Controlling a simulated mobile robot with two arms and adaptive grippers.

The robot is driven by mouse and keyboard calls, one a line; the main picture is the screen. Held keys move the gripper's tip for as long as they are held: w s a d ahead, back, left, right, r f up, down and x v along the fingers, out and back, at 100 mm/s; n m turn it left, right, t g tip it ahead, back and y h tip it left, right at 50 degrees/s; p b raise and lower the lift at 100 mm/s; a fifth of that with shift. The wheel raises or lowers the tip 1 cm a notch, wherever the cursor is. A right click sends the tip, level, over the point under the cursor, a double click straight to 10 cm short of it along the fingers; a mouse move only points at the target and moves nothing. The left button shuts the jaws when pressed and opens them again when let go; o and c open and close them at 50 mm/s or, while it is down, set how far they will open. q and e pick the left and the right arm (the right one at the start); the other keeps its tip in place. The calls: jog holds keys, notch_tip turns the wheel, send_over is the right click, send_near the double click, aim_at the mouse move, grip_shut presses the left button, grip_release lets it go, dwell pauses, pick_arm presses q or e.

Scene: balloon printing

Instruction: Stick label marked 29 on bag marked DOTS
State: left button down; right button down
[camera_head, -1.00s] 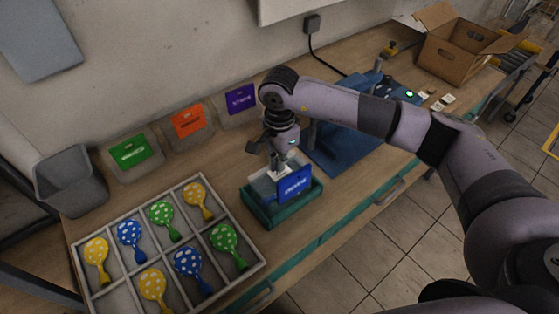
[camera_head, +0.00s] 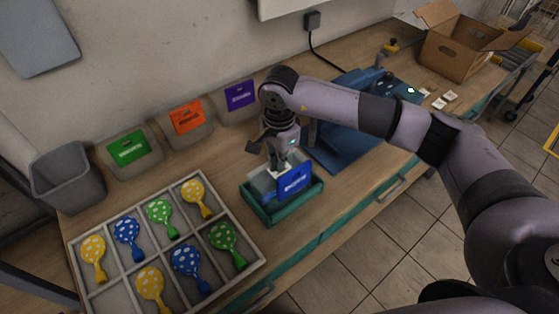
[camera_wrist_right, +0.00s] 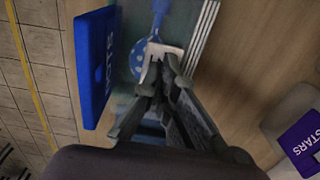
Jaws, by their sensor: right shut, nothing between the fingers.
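The bag with the blue DOTS card (camera_head: 294,181) stands in a green tray (camera_head: 262,212). Its card also shows in the right wrist view (camera_wrist_right: 95,65), beside a blue spotted balloon (camera_wrist_right: 139,58). My right gripper (camera_head: 284,161) is at the bag's top, behind the card, pointing down. In the right wrist view its fingers (camera_wrist_right: 159,60) are shut at a small white piece (camera_wrist_right: 168,47); nothing is held between them. I cannot tell whether that piece is the label marked 29; no number is readable. My left gripper is not in view.
Bins with green (camera_head: 128,147), orange (camera_head: 187,117) and purple (camera_head: 240,95) cards stand along the wall. A divided tray of balloons (camera_head: 212,276) is at front left. A blue machine (camera_head: 345,145), small white pieces (camera_head: 439,103) and an open carton (camera_head: 452,57) are to the right.

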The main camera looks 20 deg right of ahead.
jog(key=shift+s+f+b, duration=0.1)
jog(key=shift+f+b, duration=0.1)
jog(key=shift+b, duration=0.2)
dwell(1.4)
jog(key=shift+r, duration=0.15)
jog(key=shift+r+p, duration=0.45)
jog(key=shift+r, duration=0.4)
jog(key=shift+r+p, duration=0.9)
jog(key=shift+r, duration=1.75)
